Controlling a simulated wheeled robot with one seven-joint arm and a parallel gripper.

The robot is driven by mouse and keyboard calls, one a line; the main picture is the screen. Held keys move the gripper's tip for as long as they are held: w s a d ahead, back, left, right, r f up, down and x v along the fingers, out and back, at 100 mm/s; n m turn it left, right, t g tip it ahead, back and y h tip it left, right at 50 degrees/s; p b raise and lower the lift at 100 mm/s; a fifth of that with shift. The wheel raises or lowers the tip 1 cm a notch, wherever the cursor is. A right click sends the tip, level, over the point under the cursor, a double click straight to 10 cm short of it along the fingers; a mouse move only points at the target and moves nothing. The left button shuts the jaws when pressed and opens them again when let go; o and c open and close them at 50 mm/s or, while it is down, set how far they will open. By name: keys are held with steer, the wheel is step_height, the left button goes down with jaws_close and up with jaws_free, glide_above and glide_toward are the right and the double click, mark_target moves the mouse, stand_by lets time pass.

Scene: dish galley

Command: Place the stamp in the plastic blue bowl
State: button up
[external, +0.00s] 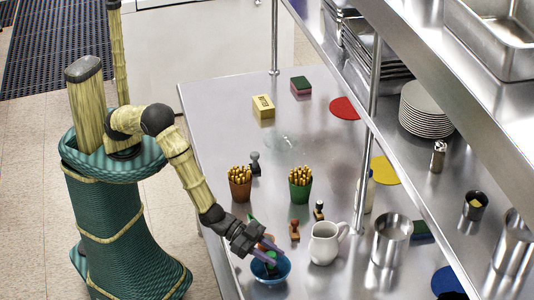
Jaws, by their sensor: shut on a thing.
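The blue bowl (285,277) sits on the steel table near the front edge. My gripper (274,254) is over the bowl, its purple fingers pointing down and right. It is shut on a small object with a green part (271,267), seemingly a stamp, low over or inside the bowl. The fingers and bowl hide much of it, so I cannot tell if it touches the bowl. Other stamps stand on the table: a brown one (294,231), a black-handled one (319,210) and a dark grey one (254,163).
A white pitcher (323,244) stands close right of the bowl, with a steel canister (390,240) beyond. Brown (240,188) and green (301,190) cups of yellow sticks stand behind. A shelf post (368,130) rises at right.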

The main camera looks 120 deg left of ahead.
steer(key=shift+f, duration=0.85)
steer(key=o, duration=1.1)
steer(key=shift+f, duration=0.15)
steer(key=shift+c, duration=0.2)
steer(key=shift+r, duration=0.2)
steer(key=shift+s, duration=0.3)
steer(key=b+v, duration=0.2)
steer(key=v, duration=0.9)
steer(key=shift+s, duration=0.2)
